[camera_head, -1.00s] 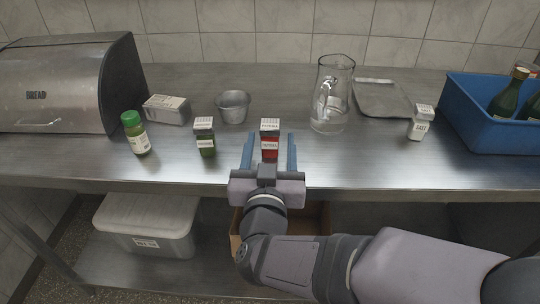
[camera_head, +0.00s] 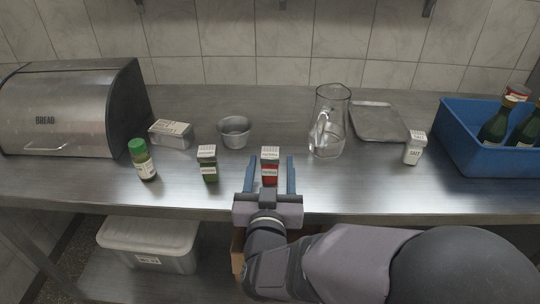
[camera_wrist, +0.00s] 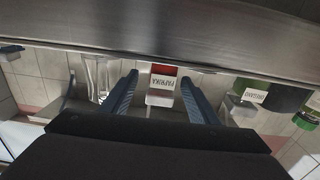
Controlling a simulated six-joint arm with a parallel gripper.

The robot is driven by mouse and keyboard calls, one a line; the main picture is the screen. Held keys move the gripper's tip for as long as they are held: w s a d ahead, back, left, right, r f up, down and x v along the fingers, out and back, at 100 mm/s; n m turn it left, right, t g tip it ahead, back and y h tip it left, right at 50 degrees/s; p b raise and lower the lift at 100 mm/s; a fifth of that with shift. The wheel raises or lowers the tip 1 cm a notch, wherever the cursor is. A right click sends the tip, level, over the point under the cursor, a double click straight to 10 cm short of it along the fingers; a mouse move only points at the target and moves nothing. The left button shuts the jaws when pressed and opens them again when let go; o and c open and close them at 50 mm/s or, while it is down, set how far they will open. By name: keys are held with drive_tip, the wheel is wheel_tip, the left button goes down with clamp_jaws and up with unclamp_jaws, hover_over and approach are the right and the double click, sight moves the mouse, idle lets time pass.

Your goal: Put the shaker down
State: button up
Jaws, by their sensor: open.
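The red paprika shaker (camera_head: 270,167) with a white top stands upright on the steel counter (camera_head: 330,190) near its front edge. My gripper (camera_head: 270,172) is open, with one blue finger on each side of this shaker. A gap shows between the shaker and each finger. In the wrist view the paprika shaker (camera_wrist: 162,88) appears upside down between the spread fingers (camera_wrist: 163,90). Its lower part is partly hidden by my gripper in the head view.
A green-labelled shaker (camera_head: 208,165) and a green-capped jar (camera_head: 142,160) stand to the left. A metal cup (camera_head: 234,131) and glass pitcher (camera_head: 329,125) stand behind. A salt shaker (camera_head: 414,148) and blue crate (camera_head: 455,140) are right. Counter is clear right of my gripper.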

drive_tip(key=shift+w+p, duration=0.15)
drive_tip(key=shift+p, duration=0.15)
drive_tip(key=shift+w+r+p, duration=0.2)
drive_tip(key=shift+w+p, duration=0.1)
drive_tip(key=shift+p, duration=0.6)
drive_tip(key=shift+w+p, duration=0.4)
drive_tip(key=shift+p, duration=0.55)
drive_tip(key=shift+w+a+f, duration=0.1)
drive_tip(key=shift+w, duration=1.8)
drive_tip(key=c, duration=1.3)
drive_tip(key=shift+r, duration=0.2)
